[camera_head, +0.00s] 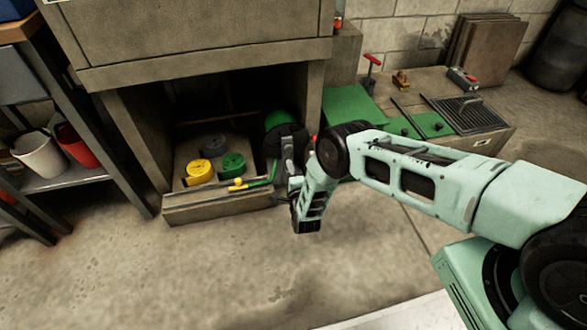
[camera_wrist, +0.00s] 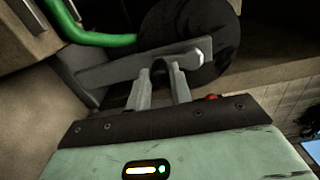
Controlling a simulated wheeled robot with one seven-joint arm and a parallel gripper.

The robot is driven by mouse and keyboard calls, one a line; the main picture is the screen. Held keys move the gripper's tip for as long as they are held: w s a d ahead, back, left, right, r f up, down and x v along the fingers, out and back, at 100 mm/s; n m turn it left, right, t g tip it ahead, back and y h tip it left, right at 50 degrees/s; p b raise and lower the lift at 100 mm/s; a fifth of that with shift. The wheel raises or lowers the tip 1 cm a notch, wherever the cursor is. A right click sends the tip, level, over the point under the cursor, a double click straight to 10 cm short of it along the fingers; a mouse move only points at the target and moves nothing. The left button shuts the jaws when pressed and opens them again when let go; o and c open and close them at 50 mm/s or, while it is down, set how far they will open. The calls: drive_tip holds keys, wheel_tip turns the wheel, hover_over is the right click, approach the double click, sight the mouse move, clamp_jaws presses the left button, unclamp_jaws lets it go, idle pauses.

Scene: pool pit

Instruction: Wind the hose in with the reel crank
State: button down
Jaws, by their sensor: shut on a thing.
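The hose reel shows in the head view as a green drum (camera_head: 279,121) at the right side of the open cabinet, partly hidden by my arm. In the wrist view its dark round side (camera_wrist: 190,30) fills the top middle. A flat grey crank arm (camera_wrist: 120,72) runs across it to a bolt at the right. My gripper (camera_wrist: 163,88) is shut on the dark crank handle (camera_wrist: 160,69), one finger on each side. The green hose (camera_head: 262,182) lies at the cabinet's front lip with a yellow end piece (camera_head: 238,184); green hose (camera_wrist: 85,33) also shows in the wrist view.
A low bench (camera_head: 425,112) with tools stands to the right. A shelf with pots (camera_head: 70,180) is at left. The front floor is clear.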

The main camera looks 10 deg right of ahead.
drive_tip(key=shift+a+r+m, duration=0.55)
drive_tip(key=shift+m, duration=1.45)
drive_tip(key=shift+a+r+m, duration=0.5)
drive_tip(key=shift+a+m, duration=0.1)
drive_tip(key=shift+m, duration=1.4)
drive_tip(key=shift+a+r+m, duration=0.55)
drive_tip(key=shift+m, duration=1.45)
drive_tip(key=c, duration=1.3)
unclamp_jaws()
drive_tip(key=shift+o, duration=0.2)
drive_tip(key=shift+b, duration=0.3)
